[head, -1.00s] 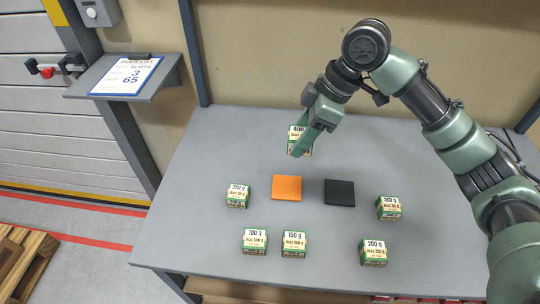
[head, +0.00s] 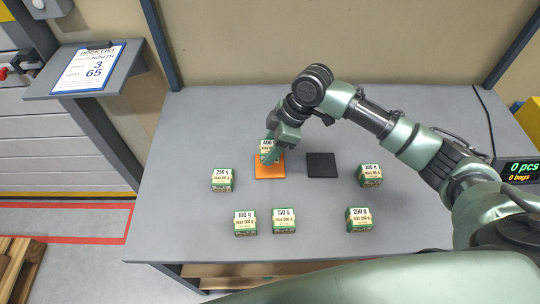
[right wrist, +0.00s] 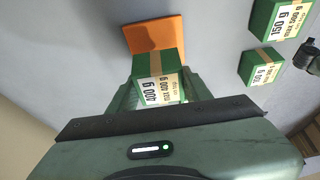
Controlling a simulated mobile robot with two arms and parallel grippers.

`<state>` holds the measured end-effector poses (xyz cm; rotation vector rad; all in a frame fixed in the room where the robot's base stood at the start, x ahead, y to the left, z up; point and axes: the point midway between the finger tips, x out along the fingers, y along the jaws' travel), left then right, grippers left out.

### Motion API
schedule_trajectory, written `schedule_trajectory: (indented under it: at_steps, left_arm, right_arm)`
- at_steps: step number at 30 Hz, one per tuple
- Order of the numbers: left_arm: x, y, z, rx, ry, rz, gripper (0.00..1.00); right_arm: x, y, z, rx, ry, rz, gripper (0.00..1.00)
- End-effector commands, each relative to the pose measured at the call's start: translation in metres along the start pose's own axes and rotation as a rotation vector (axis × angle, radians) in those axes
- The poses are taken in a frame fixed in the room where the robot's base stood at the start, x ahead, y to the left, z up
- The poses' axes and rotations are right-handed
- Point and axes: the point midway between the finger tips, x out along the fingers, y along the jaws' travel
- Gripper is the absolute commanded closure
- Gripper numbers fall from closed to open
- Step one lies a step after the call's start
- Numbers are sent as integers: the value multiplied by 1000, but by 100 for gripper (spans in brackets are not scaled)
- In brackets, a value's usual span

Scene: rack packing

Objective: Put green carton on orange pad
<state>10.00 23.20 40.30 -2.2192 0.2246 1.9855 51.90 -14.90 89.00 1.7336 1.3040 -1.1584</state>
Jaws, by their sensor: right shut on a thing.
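A green carton (head: 266,146), labelled 400 g, is at the back part of the orange pad (head: 270,171) on the grey table. My right gripper (head: 272,150) is shut on it from above. In the right wrist view the held carton (right wrist: 158,78) sits between the fingers, with the orange pad (right wrist: 155,35) just beyond it. I cannot tell whether the carton touches the pad. My left gripper is not in view.
A black pad (head: 321,165) lies to the right. Other green cartons stand around: 250 g (head: 222,180), 100 g (head: 245,223), 150 g (head: 284,221), 200 g (head: 359,219) and 300 g (head: 370,175). The table (head: 180,140) is clear at back left.

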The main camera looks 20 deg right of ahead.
Motion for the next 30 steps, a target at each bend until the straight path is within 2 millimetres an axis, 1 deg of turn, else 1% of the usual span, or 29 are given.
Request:
schedule_trajectory:
  at_steps: [5, 9, 12, 23, 24, 25, 26, 30]
  left_arm:
    - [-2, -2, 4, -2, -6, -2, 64]
    - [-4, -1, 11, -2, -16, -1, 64]
    - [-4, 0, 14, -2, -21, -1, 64]
    - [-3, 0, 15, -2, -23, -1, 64]
    - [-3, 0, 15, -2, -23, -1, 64]
    - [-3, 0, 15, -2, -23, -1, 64]
    - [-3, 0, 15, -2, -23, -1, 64]
    - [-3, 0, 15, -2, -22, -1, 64]
  right_arm:
    - [12, 0, 5, 2, 0, -1, 100]
    - [32, 0, 13, 3, 0, -2, 100]
    - [40, 0, 17, 1, 1, 1, 100]
    - [44, 0, 18, 0, 1, 1, 100]
    - [44, 0, 19, 0, -1, 0, 40]
    - [44, 0, 19, 0, -1, 0, 32]
    - [44, 0, 19, 0, -1, 0, 29]
    - [44, 0, 18, 0, -1, 0, 29]
